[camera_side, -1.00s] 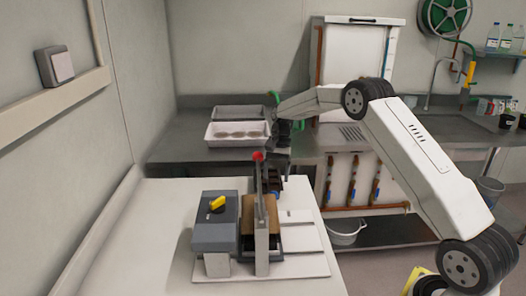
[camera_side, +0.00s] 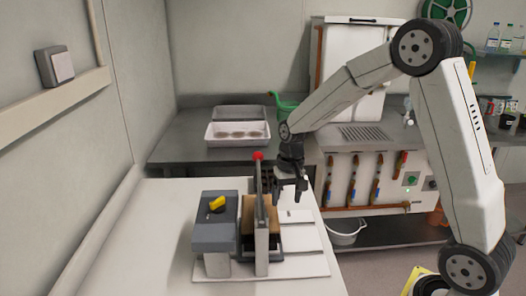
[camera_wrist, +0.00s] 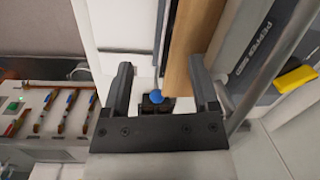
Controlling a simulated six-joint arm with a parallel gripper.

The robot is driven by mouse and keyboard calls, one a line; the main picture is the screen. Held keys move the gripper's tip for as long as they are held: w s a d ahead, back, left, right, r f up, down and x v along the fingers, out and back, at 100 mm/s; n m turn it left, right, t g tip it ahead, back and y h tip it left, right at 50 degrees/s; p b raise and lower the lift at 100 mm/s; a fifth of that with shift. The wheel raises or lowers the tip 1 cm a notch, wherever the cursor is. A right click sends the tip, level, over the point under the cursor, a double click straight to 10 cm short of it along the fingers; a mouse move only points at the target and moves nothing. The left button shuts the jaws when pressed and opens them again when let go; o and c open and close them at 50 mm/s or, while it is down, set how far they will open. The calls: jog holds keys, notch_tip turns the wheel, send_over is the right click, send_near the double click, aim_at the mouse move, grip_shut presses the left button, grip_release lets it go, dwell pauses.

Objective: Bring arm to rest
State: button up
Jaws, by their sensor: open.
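My gripper (camera_side: 291,188) is open and empty. It points down above the white table, just right of the red-knobbed lever (camera_side: 258,157) of the bench device. In the wrist view the two fingers of my gripper (camera_wrist: 158,85) stand apart. A small blue ball-shaped piece (camera_wrist: 156,99) on a dark part shows between them, beyond the gripper's base. The wooden piece also shows close to the right finger in the wrist view (camera_wrist: 192,62).
A white tray (camera_side: 237,142) with several round items lies on the grey counter behind. A white bucket (camera_side: 345,232) stands low to the right of the table.

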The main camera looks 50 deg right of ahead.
jog(key=s+a+n+t, duration=0.1)
jog(key=s+a+n, duration=0.2)
jog(key=s, duration=0.3)
jog(key=s+a+f+n+t+h, duration=0.1)
jog(key=s+a+n, duration=0.2)
jog(key=s, duration=0.3)
jog(key=shift+s+a+t, duration=0.25)
jog(key=shift+s+t, duration=0.1)
jog(key=shift+t, duration=0.05)
